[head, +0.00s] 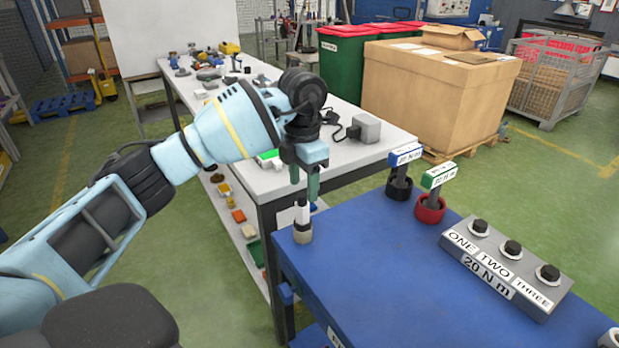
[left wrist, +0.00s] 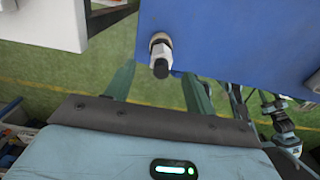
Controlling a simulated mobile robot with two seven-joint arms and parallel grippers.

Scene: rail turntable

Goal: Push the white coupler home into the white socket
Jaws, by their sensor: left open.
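A white upright piece (head: 301,214), which looks like the white coupler, stands at the near left corner of the blue table (head: 370,250). Below it is a pale beige ring-like base (head: 302,235); I cannot tell whether this is the white socket or how deep the piece sits. In the left wrist view the white piece (left wrist: 160,50) shows a dark tip and lies between the fingers. My left gripper (head: 304,184) points down above it, fingers apart and empty; it also shows in the left wrist view (left wrist: 160,72).
A grey box (head: 505,262) with several black knobs stands on the right of the table. A black cup (head: 399,188) and a red cup (head: 430,209) with tags stand at the back edge. A grey bench (head: 350,155) is close behind. The table's middle is clear.

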